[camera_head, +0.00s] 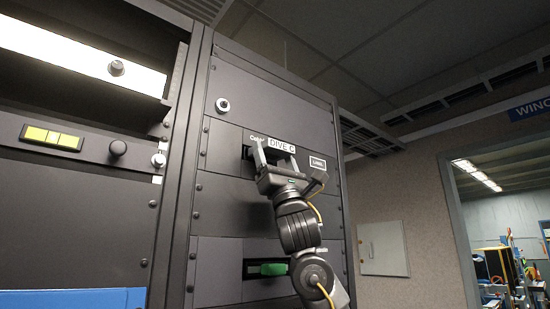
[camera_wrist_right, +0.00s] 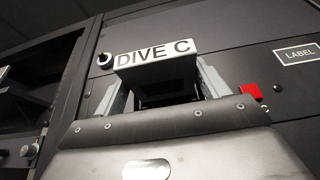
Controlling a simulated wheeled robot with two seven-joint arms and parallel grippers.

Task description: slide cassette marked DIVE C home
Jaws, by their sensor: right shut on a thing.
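The cassette marked DIVE C (camera_head: 283,144) is at the upper part of the dark rack panel, its white label facing out. It also shows in the right wrist view (camera_wrist_right: 155,54), with a dark body below the label. My right gripper (camera_head: 270,155) is shut on it, one finger on each side, just in front of the panel. How deep the cassette sits in its slot is hidden by the gripper. My left gripper is not in view.
A round lock (camera_head: 222,105) is above the slot. A plate marked LABEL (camera_head: 317,163) is to the right.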

